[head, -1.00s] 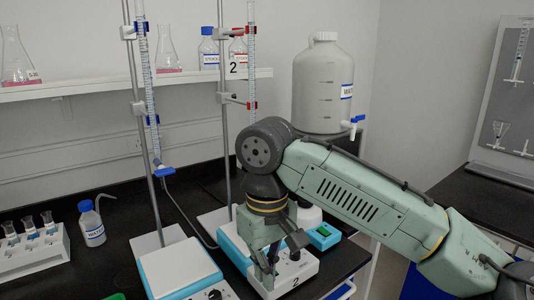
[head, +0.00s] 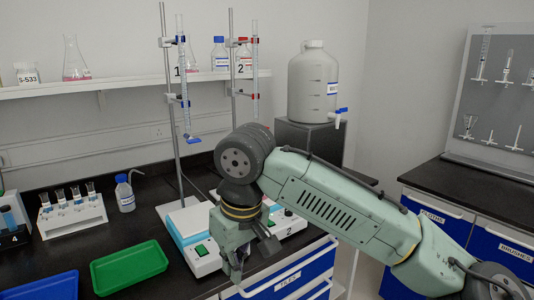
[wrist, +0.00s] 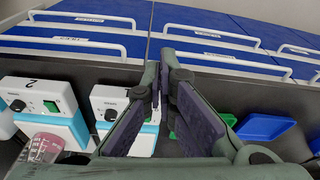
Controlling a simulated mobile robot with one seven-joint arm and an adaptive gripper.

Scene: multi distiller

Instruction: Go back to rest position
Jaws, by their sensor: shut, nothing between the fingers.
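My gripper (head: 236,272) hangs pointing down in front of the bench edge in the head view, at the end of my pale green arm. In the wrist view its fingers (wrist: 164,78) come together at the tips, with nothing held between them. Past the fingers are the bench edge and the blue drawer fronts (wrist: 210,52). The white stirrer marked 2 (head: 288,222) is partly hidden behind my arm. It also shows in the wrist view (wrist: 36,95), with a flask of pink liquid (wrist: 42,147) near it.
A second stirrer (head: 203,258), a green tray (head: 130,267) and a blue tray (head: 42,287) lie along the bench front. Two burette stands (head: 168,100) rise behind. A large white bottle (head: 312,90) stands on a dark block. Open floor separates the benches.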

